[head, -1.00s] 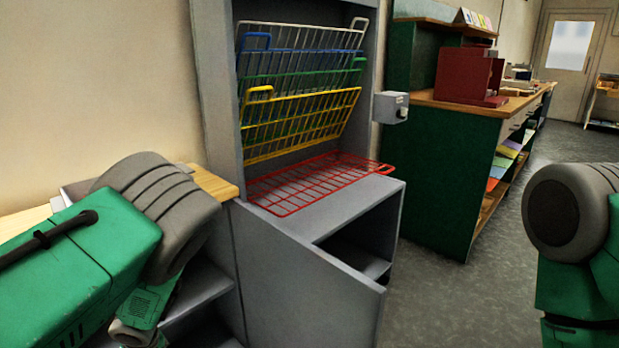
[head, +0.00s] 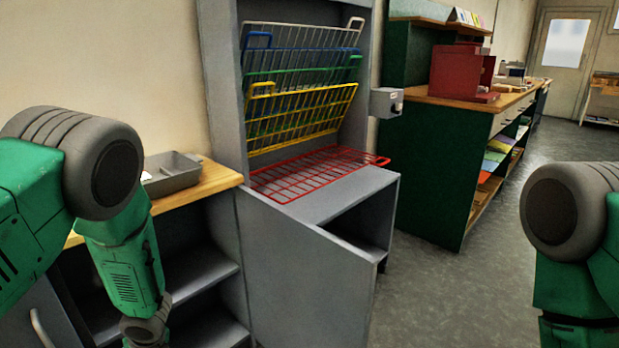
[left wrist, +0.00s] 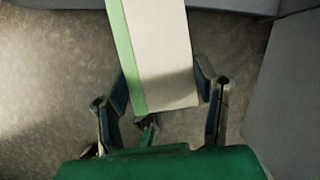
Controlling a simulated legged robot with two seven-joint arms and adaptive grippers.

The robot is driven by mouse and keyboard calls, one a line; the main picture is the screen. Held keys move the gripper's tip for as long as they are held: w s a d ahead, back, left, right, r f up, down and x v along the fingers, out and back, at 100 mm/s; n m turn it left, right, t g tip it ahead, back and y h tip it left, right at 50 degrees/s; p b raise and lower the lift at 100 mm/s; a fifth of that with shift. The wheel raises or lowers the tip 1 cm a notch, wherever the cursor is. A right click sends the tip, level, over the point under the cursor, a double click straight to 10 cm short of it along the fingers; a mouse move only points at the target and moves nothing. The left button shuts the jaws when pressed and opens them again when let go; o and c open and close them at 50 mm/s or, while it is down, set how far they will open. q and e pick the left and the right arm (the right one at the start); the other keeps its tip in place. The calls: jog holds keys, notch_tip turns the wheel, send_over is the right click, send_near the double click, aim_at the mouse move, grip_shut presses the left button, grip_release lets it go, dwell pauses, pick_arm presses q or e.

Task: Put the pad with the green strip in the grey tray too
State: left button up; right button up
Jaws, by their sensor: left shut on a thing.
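The pad with the green strip (left wrist: 158,60) is in the left wrist view, a pale block with a green band along its left edge. My left gripper (left wrist: 160,95) is shut on it, one finger at each side, and holds it above the grey floor. The far end of the pad runs out of the top of that view. In the head view the left gripper and pad are below the picture. The grey tray (head: 172,182) stands on the wooden counter at the left, partly hidden behind my left arm. My right gripper is out of view.
The wooden counter (head: 215,178) has open grey shelves (head: 205,268) below. A grey rack cabinet (head: 300,270) with coloured wire racks, the red one (head: 315,172) lowered, stands right of the counter. A green bench (head: 430,170) is farther right, with clear floor before it.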

pick_arm(q)
jog(key=shift+s+d+r+n, duration=0.1)
jog(key=shift+d+r+n, duration=0.25)
jog(key=shift+n, duration=0.05)
jog(key=s+d+r+n+g+h, duration=0.25)
jog(key=s+d+r+n, duration=0.35)
jog(key=n, duration=0.5)
jog(key=s+d+r+n+g+h, duration=0.2)
jog(key=s+d+r+n+g, duration=0.25)
jog(key=d+r+n, duration=0.5)
pick_arm(e)
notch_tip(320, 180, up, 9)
jog(key=p, duration=0.8)
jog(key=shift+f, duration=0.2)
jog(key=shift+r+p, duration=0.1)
jog(key=shift+p, duration=0.25)
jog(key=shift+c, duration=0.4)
pick_arm(q)
notch_tip(320, 180, up, 7)
jog(key=a+n, duration=0.1)
jog(key=shift+t, duration=0.4)
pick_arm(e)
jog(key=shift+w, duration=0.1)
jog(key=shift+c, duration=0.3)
